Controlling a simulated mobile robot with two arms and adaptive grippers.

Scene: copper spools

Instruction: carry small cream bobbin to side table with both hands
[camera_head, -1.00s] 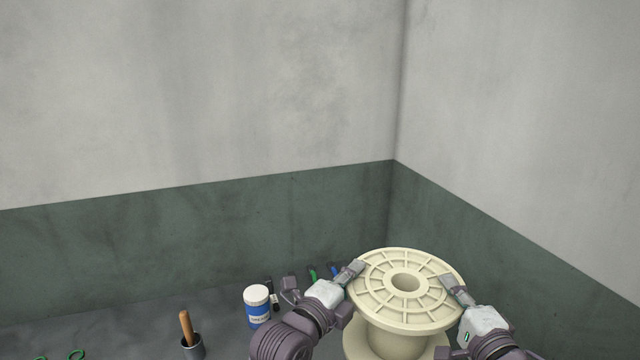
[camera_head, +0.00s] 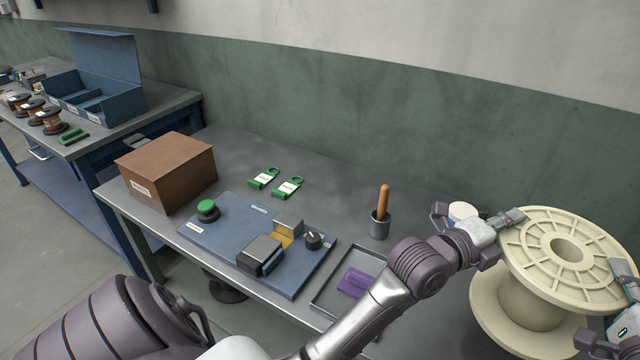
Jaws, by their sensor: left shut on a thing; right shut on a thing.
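The cream bobbin (camera_head: 535,315) is at the right of the head view, upright with a slight tilt, its ribbed top flange and centre hole facing up. My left gripper (camera_head: 513,217) is shut on the left rim of the top flange. My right gripper (camera_head: 622,272) is shut on the right rim, partly cut off by the picture's edge. Whether the bobbin's lower flange touches the grey table (camera_head: 235,150) cannot be told. Which table is the side table is not clear.
On the grey table are a brown box (camera_head: 170,170), a blue fixture board (camera_head: 215,235), green tags (camera_head: 288,188), a cup with a wooden-handled tool (camera_head: 380,225) and a tray (camera_head: 325,295). Another bench (camera_head: 150,108) stands at the left.

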